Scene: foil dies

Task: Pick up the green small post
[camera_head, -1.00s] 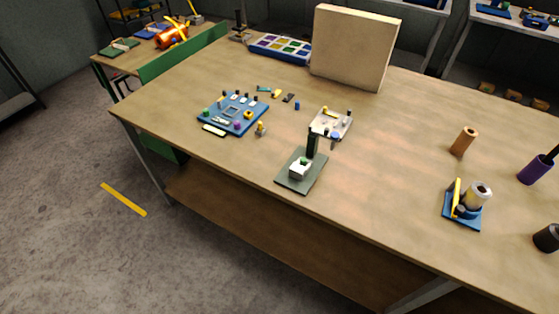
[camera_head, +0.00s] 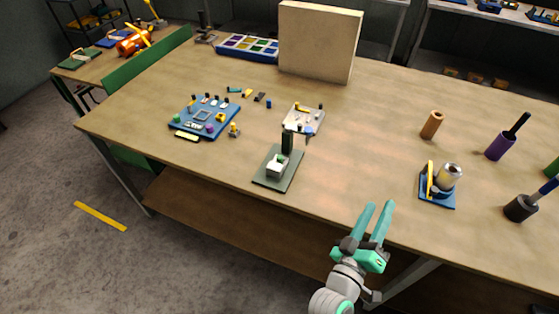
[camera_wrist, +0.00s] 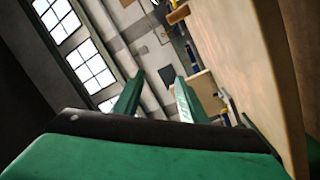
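The blue board (camera_head: 176,127) stands at the left of the table with several small pegs and coloured pieces on it. My gripper (camera_head: 378,206) is at the front edge of the table, far to the right of the board. Its two teal fingers are apart with nothing between them. The wrist view also shows the open, empty fingers (camera_wrist: 159,78); no post can be made out there.
A dark green stand (camera_head: 264,182) with a white block is between gripper and board. A pale fixture (camera_head: 294,127), small loose parts, a large tan panel (camera_head: 317,42) and a multicoloured tray (camera_head: 220,52) lie behind. A blue holder (camera_head: 437,202) and cylinders stand right.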

